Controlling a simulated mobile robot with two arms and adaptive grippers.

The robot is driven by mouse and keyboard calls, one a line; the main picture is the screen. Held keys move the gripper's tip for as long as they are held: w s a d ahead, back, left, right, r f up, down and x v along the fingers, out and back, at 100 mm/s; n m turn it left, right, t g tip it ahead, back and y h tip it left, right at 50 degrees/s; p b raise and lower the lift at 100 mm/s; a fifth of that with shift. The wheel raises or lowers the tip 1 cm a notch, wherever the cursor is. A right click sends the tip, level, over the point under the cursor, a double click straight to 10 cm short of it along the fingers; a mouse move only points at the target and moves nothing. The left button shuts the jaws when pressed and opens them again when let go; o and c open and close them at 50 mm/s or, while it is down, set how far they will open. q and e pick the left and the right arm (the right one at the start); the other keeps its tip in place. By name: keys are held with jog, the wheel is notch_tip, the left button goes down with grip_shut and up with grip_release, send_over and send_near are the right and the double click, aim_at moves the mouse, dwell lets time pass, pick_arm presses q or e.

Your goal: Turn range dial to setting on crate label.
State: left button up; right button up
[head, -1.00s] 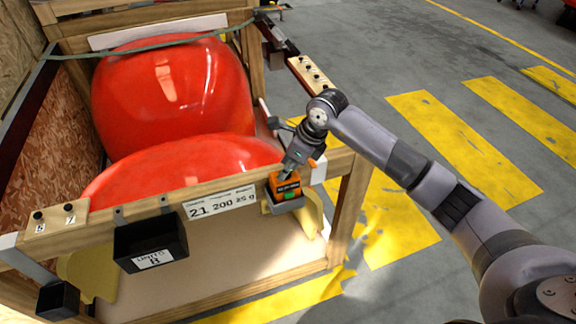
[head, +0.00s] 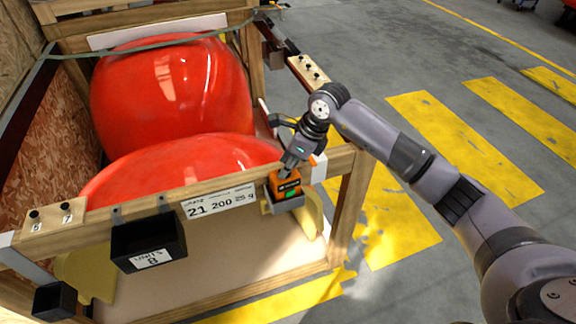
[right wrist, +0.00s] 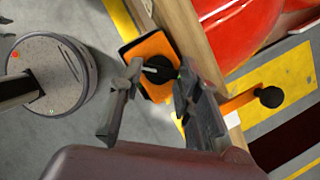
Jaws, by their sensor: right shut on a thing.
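The orange device (head: 275,184) sits in a grey holder on the front rail of the crate, with a small dark display and a green patch on its face. In the right wrist view it is an orange block (right wrist: 150,46) with a round black dial (right wrist: 162,66) carrying a pale pointer line. My right gripper (head: 286,171) reaches the device from above, its fingers (right wrist: 159,72) on either side of the dial and shut on it. The dial's markings are not readable. The white crate label (head: 220,203) on the rail reads about "21 200 25 g". My left gripper is not in view.
The wooden crate (head: 342,225) holds large red nosecones (head: 170,95). A black box (head: 150,240) labelled "UNITS 8" hangs left of the label. Peg blocks sit at the left (head: 52,217) and right (head: 309,70).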

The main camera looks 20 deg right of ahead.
jog(key=shift+w+d+f+n+b, duration=0.15)
jog(key=shift+n+b, duration=0.45)
jog(key=shift+b, duration=0.4)
jog(key=n+g+b, duration=0.1)
jog(key=n+b, duration=0.1)
jog(key=shift+y+b, duration=0.3)
jog(key=shift+y, duration=0.1)
jog(key=shift+w+n+g+b, duration=0.15)
jog(key=shift+n+g+b, duration=0.55)
jog(key=shift+n+b, duration=0.95)
jog(key=shift+r+n, duration=0.2)
jog(key=shift+n, duration=0.45)
jog(key=o, duration=1.2)
jog(key=shift+c, duration=0.2)
jog(key=shift+r, duration=0.1)
jog(key=v, duration=1.1)
jog(key=shift+w+d+r, duration=0.2)
jog(key=shift+r, duration=0.15)
